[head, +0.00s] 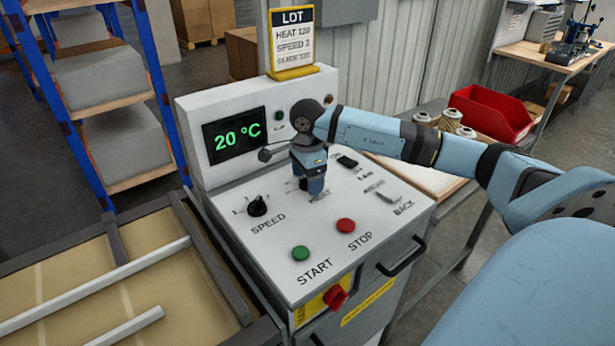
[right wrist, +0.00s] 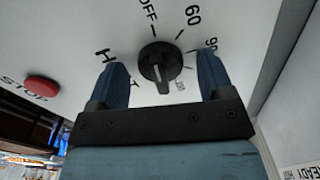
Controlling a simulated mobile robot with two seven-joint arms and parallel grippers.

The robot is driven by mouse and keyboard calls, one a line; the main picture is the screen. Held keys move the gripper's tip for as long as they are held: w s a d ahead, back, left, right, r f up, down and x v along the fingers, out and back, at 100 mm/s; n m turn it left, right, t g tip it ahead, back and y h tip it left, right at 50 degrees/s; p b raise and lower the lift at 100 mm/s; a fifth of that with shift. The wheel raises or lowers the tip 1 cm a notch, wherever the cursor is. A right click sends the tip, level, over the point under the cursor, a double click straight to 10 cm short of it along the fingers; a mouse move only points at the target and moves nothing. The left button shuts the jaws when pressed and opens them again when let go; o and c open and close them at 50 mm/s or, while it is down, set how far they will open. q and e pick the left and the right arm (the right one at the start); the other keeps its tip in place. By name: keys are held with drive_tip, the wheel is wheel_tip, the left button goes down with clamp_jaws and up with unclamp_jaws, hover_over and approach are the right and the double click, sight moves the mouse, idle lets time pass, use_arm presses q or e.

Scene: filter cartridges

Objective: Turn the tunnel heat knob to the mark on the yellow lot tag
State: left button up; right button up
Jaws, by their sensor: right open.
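The yellow lot tag (head: 292,42) stands on top of the control box in the head view and reads HEAT 120, SPEED 2 and a guide line. The black heat knob (right wrist: 158,62) shows in the right wrist view, with OFF, 60 and 90 printed around it and a partly hidden number, likely 120. Its ridge lies roughly along the line from OFF; I cannot tell which end points. My right gripper (right wrist: 162,78) is open, one finger on each side of the knob, with gaps visible. In the head view the gripper (head: 316,188) largely hides the knob. My left gripper is out of view.
A display (head: 237,136) reads 20 °C. The speed knob (head: 257,206), green START button (head: 300,253), red STOP button (head: 346,226), fan switch (head: 347,161) and BACK slider (head: 380,194) share the panel. A conveyor (head: 100,255) lies at the left.

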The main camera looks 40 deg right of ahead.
drive_tip(key=c, duration=0.9)
drive_tip(key=shift+m, duration=0.3)
drive_tip(key=m, duration=0.9)
drive_tip(key=shift+r, duration=0.1)
drive_tip(key=m, duration=0.7)
drive_tip(key=shift+d+p, duration=0.1)
drive_tip(key=shift+p, duration=0.25)
drive_tip(key=m, duration=0.3)
drive_tip(key=shift+m+p, duration=0.3)
drive_tip(key=shift+m, duration=1.7)
drive_tip(key=shift+p, duration=0.3)
